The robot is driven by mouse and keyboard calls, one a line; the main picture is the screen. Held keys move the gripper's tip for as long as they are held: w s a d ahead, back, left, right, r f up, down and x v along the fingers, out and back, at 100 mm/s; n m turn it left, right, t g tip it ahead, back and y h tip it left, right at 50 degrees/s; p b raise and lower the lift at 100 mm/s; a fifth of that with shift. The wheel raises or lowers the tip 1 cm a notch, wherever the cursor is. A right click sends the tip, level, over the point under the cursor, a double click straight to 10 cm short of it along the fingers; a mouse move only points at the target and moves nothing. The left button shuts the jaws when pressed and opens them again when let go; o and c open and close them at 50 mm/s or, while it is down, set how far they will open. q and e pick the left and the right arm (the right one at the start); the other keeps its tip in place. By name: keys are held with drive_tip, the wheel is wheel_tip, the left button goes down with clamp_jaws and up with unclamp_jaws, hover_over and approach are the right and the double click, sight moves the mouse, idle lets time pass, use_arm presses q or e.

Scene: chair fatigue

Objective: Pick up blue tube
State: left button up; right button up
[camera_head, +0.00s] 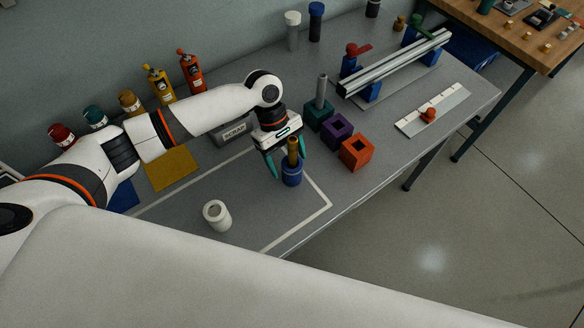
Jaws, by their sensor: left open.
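A short blue tube (292,174) stands upright on the grey table, inside the white outlined area near its right corner. A brass-coloured cylinder (293,150) rises above it; I cannot tell how the two are joined. My left gripper (287,156) is open and points down over them, with its green fingers on either side of the brass cylinder, just above the blue tube. Contact cannot be made out. A taller dark blue capped cylinder (316,22) stands at the back of the table. My right gripper is not in view.
Green (319,116), purple (337,132) and orange (357,151) blocks stand to the right, with a grey rod in the green one. A metal rail (395,62) lies beyond. Several bottles line the wall.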

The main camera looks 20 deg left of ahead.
use_arm(q)
drive_tip(key=shift+d+f, duration=0.1)
drive_tip(key=shift+f, duration=0.25)
drive_tip(key=c, duration=1.1)
drive_tip(key=shift+r, duration=0.15)
